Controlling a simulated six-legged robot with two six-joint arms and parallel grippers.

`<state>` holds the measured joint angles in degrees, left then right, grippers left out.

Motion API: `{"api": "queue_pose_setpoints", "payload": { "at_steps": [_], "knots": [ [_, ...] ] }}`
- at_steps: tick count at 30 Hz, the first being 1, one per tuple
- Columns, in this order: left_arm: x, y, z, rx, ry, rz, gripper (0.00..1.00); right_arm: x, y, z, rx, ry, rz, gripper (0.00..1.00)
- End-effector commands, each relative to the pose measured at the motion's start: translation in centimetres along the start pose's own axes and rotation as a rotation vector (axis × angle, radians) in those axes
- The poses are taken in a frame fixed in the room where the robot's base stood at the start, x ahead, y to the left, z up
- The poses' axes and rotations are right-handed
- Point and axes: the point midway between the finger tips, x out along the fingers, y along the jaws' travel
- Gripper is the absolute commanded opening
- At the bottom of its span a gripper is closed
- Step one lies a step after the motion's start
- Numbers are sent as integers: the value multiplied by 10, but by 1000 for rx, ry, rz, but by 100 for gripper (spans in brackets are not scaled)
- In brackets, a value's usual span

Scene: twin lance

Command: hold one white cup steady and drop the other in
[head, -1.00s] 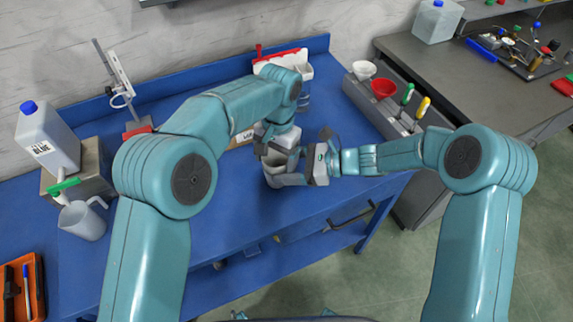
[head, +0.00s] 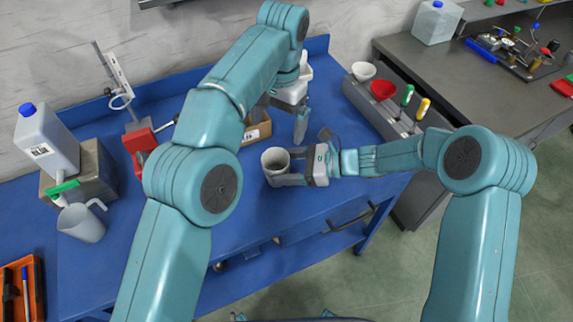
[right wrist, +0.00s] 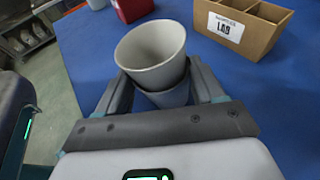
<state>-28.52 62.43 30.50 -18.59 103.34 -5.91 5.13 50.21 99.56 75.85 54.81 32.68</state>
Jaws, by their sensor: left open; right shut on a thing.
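My right gripper (head: 284,172) is shut on a white cup, held upright near the front of the blue bench. In the right wrist view, the fingers (right wrist: 162,88) clasp this lower cup (right wrist: 168,100). A second white cup (right wrist: 152,66) sits nested in it, tilted a little, its rim standing above the lower cup's rim. In the head view the cups (head: 275,163) look like one, with the lower part hidden by the fingers. My left gripper (head: 300,127) is open and empty, pointing down behind and to the right of the cups, apart from them.
A cardboard divided box (head: 258,130) stands behind the cups; its label shows in the right wrist view. A red block (head: 139,142), a clear jug (head: 82,222) and a blue-capped bottle (head: 47,142) stand left. A grey rack with a red bowl (head: 383,89) is right. The bench front is clear.

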Motion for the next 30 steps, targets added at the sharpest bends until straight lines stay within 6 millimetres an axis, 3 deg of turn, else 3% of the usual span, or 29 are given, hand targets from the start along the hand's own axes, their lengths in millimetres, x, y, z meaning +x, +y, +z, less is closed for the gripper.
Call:
{"api": "queue_pose_setpoints", "payload": {
  "at_steps": [11,12,14,24,30],
  "knots": [
    [-3,0,0,-1,1,-1,100,0,1,-1,1,1,2,40],
    [-3,0,0,-1,1,-1,100,0,1,-1,1,1,2,78],
    [-3,0,0,-2,1,-1,100,0,1,-1,1,1,2,97],
    [-3,0,0,-2,1,-1,100,-3,0,0,0,1,0,98],
    [-3,0,0,-2,1,-1,100,-37,-1,0,-1,1,-4,98]
  ]
}}
